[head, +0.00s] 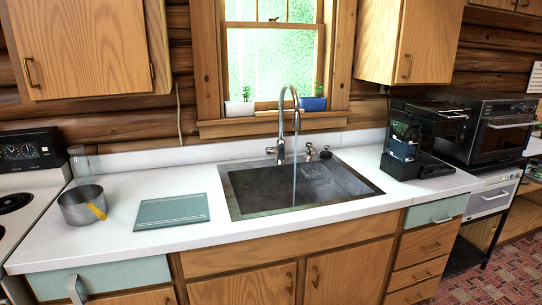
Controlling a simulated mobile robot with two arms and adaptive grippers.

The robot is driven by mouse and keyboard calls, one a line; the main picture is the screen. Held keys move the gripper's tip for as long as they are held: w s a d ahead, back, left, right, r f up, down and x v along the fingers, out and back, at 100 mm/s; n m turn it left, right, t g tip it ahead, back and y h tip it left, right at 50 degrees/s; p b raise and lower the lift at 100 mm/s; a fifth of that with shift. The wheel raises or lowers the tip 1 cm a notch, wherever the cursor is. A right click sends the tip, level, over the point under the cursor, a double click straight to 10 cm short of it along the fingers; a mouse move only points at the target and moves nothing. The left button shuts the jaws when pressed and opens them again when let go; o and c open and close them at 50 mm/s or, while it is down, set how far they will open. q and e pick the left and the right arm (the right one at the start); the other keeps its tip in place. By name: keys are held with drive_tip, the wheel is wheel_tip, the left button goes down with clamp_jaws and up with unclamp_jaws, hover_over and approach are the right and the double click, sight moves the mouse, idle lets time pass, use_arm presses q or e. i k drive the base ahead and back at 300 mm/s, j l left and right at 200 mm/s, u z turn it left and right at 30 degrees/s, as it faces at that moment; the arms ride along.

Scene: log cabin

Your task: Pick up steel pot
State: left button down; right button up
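The steel pot (75,206) stands upright on the white counter (150,185) at the left, close to the stove. It is a small round grey pan. A yellow piece (97,211), possibly its handle, shows at its right front side. The pot looks empty, though its bottom is only partly seen. Neither of my grippers shows in the head view.
A clear glass jar (79,163) stands just behind the pot. A green board (172,212) lies to its right, then the sink (250,190) with its tall faucet (281,140). The white stove (22,205) is at left. An upper cabinet (85,50) hangs above.

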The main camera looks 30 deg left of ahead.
sight(86, 204)
drive_tip(key=u, duration=2.25)
drive_tip(key=i+j, duration=0.1)
